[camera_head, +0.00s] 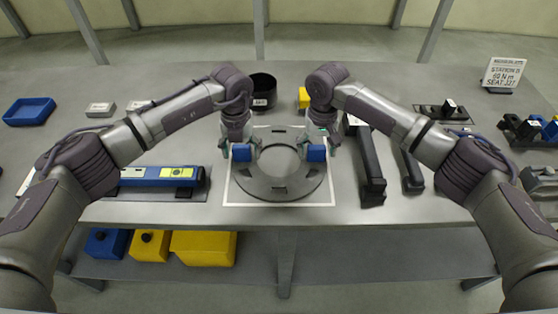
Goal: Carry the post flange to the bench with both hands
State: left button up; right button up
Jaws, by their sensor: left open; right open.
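The post flange (280,187) is a dark grey ring with blue blocks at its upper left and upper right. It lies flat inside a white-outlined square (328,196) on the grey bench (420,208). My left gripper (241,150) is open at the left blue block (241,153). My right gripper (318,150) is open at the right blue block (317,153). Both grippers point down, and I cannot tell whether the fingers touch the blocks. The grippers hide part of the ring's upper sides.
A blue tool (160,177) lies left of the square, and dark bars (372,170) lie close on its right. A black round container (263,90) and a yellow object (304,97) stand behind. A blue tray (30,111) is far left. Yellow bins (203,247) sit on the lower shelf.

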jog(key=shift+r, duration=0.1)
pick_arm(q)
notch_tip(320, 180, up, 12)
pick_arm(e)
notch_tip(320, 180, up, 12)
dwell(0.5)
pick_arm(q)
notch_tip(320, 180, up, 8)
jog(key=p, duration=0.4)
pick_arm(e)
jog(key=shift+r, duration=1.95)
pick_arm(q)
notch_tip(320, 180, up, 10)
jog(key=p, duration=0.9)
jog(key=shift+f+p, duration=0.25)
jog(key=shift+p, duration=0.1)
pick_arm(e)
notch_tip(320, 180, up, 8)
